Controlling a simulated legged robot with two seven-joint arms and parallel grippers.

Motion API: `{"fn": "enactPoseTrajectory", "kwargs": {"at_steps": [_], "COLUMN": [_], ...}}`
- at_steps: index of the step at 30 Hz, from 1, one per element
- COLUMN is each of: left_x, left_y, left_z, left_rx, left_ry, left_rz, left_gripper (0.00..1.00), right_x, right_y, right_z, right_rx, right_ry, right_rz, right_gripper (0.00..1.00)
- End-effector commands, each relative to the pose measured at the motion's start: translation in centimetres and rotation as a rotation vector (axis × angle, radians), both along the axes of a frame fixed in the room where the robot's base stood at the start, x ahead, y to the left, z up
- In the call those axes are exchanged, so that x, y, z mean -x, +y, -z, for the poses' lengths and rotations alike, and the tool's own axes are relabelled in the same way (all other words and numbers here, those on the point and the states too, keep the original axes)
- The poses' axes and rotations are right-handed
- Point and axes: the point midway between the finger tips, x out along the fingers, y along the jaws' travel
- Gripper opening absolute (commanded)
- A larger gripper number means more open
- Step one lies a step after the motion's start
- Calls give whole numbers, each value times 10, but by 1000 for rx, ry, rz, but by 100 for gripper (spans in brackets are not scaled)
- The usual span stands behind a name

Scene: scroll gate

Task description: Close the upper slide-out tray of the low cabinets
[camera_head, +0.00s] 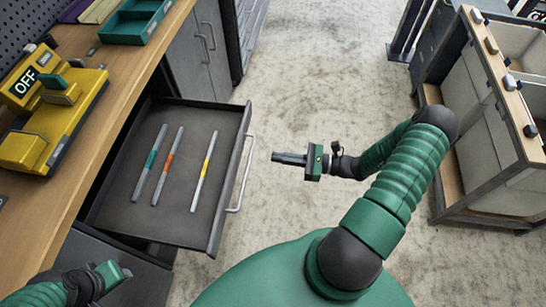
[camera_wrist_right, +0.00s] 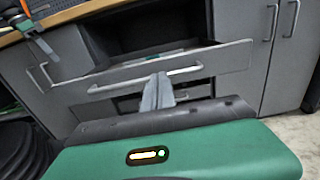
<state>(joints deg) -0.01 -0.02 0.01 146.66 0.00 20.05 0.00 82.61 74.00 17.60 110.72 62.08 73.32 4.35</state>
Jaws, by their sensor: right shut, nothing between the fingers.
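The dark slide-out tray (camera_head: 175,217) is pulled out from under the wooden worktop. Its front panel (camera_head: 226,185) carries a pale bar handle (camera_head: 243,178). My right gripper (camera_head: 274,157) is shut and empty, just right of the handle, apart from it in the head view and pointing at the tray front. In the right wrist view the shut fingers (camera_wrist_right: 158,90) overlap the handle (camera_wrist_right: 110,87) and the tray front (camera_wrist_right: 228,58) stands out ahead of the cabinets. My left gripper (camera_head: 116,274) is at the bottom left beside the worktop; its fingers are not clear.
A yellow device (camera_head: 60,112) and a green bin (camera_head: 134,20) sit on the worktop (camera_head: 120,85). A cart (camera_head: 475,110) stands at the right. Floor (camera_head: 320,90) between is clear.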

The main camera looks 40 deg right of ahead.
Motion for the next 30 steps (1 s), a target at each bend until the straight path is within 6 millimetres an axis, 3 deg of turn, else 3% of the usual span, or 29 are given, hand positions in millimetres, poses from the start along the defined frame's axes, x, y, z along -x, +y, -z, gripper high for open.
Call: {"fn": "enactPoseTrajectory", "kwargs": {"at_steps": [9,15,30], "left_x": [0,0,0], "left_y": [0,0,0], "left_z": [12,19,18], "left_rx": [0,0,0], "left_ry": [1,1,1], "left_rz": [-1,0,0], "left_gripper": [36,36,36], "right_x": [-53,-75,-82], "right_y": [46,65,70], "right_z": [3,2,1], "right_rx": [-2,0,1], "right_ry": [1,1,2], "right_rz": [-7,-5,-4], "right_gripper": [0,0,0]}}
